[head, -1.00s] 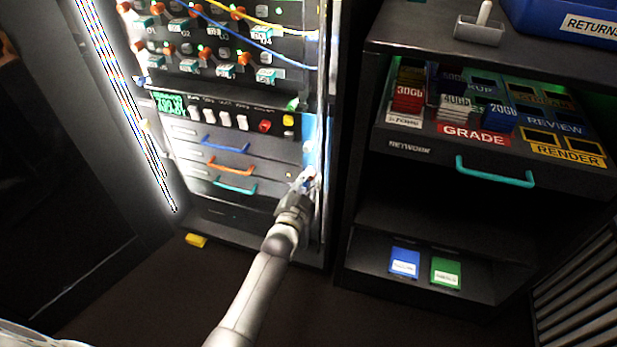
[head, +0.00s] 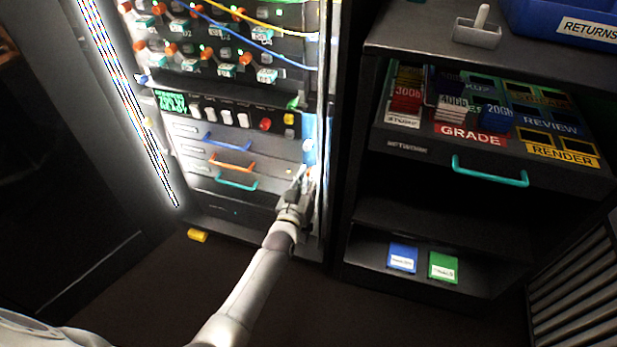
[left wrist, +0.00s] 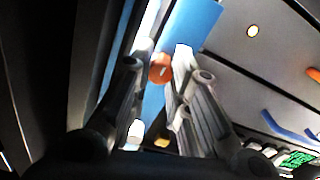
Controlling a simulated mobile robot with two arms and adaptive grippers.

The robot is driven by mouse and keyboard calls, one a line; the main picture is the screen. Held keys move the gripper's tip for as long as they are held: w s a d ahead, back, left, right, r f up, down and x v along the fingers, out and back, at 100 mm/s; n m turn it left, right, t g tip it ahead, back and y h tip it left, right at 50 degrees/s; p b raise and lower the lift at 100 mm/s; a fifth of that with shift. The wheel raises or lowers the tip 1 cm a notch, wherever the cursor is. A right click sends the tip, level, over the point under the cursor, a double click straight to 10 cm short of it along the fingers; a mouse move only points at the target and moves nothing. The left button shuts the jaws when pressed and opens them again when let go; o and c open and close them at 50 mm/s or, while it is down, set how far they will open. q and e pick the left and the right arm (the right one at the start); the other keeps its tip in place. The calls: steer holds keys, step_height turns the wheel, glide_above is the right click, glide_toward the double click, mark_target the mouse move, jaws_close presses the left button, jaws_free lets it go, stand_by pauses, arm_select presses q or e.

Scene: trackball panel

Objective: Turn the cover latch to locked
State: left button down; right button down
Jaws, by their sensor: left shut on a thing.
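My left gripper (head: 303,180) is at the lower right edge of the rack, by a narrow blue strip (head: 309,150). In the left wrist view, the fingers of my left gripper (left wrist: 163,62) are on both sides of a small round orange-red piece (left wrist: 160,69), which looks like the cover latch. They are shut on it. The blue strip (left wrist: 192,32) lies behind it. The fingers hide part of the latch, and I cannot read which way it is turned. My right gripper is not in view.
The rack has blue (head: 226,143), orange (head: 231,165) and teal (head: 237,184) drawer handles left of my gripper. A shelf unit with a teal-handled drawer (head: 490,172) stands at right. A yellow block (head: 198,236) lies at the rack's foot.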

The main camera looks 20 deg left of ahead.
arm_select(q)
steer(key=shift+s+f+n, duration=0.1)
steer(key=shift+f+n, duration=0.15)
steer(key=shift+n, duration=0.15)
steer(key=c, duration=1.4)
jaws_free()
steer(key=shift+o, duration=0.4)
steer(key=shift+r, duration=0.1)
steer(key=s, duration=1.2)
steer(key=shift+a, duration=0.2)
steer(key=shift+w, duration=0.1)
